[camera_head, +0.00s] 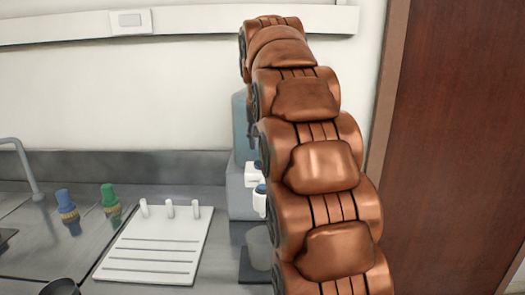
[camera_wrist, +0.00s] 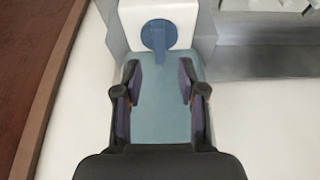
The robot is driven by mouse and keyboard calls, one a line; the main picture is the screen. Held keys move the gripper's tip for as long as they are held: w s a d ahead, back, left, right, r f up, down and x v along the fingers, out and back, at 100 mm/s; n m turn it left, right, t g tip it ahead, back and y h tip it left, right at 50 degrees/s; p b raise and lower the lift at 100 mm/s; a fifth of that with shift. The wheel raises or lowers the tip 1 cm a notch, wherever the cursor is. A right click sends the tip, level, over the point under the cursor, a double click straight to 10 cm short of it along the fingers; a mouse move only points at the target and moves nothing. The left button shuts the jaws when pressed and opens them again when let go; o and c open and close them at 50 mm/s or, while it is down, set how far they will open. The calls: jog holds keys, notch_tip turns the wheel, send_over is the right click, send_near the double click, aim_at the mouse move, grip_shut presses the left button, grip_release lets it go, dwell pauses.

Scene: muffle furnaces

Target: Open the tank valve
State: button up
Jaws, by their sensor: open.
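The tank (camera_head: 240,125) is a grey-blue box against the wall in the head view, mostly hidden behind my bronze arm. In the wrist view its pale teal surface (camera_wrist: 160,105) lies below and between my fingers. A blue round valve with a short lever (camera_wrist: 158,38) sits on a white part at the top centre of the wrist view, beyond my fingertips. My gripper (camera_wrist: 158,80) is open, with one dark finger on each side and nothing between them but the teal surface behind. The valve lies apart from the fingers. My gripper is hidden in the head view.
A white rack (camera_head: 150,265) with pegs stands left of the tank. Blue (camera_head: 66,207) and green (camera_head: 110,199) brush-like items are farther left, near a curved tap (camera_head: 25,165). A brown wooden panel (camera_head: 455,150) closes the right side. White-grey wall lies behind.

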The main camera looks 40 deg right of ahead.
jog(key=v, duration=0.6)
jog(key=shift+r, duration=0.3)
jog(key=shift+s+a, duration=0.1)
jog(key=shift+s, duration=0.05)
dwell(0.5)
jog(key=s+a+f+n+g+y+p, duration=0.35)
jog(key=s+a+f+n+p, duration=0.2)
jog(key=s+a+f, duration=1.4)
jog(key=s+a+f+n+g, duration=0.1)
jog(key=s+a+f, duration=0.1)
jog(key=s, duration=0.4)
jog(key=s+a+f+n+g, duration=0.1)
jog(key=s+a+f, duration=0.1)
jog(key=s+f, duration=0.2)
jog(key=shift+s+h, duration=0.35)
jog(key=shift+s, duration=0.9)
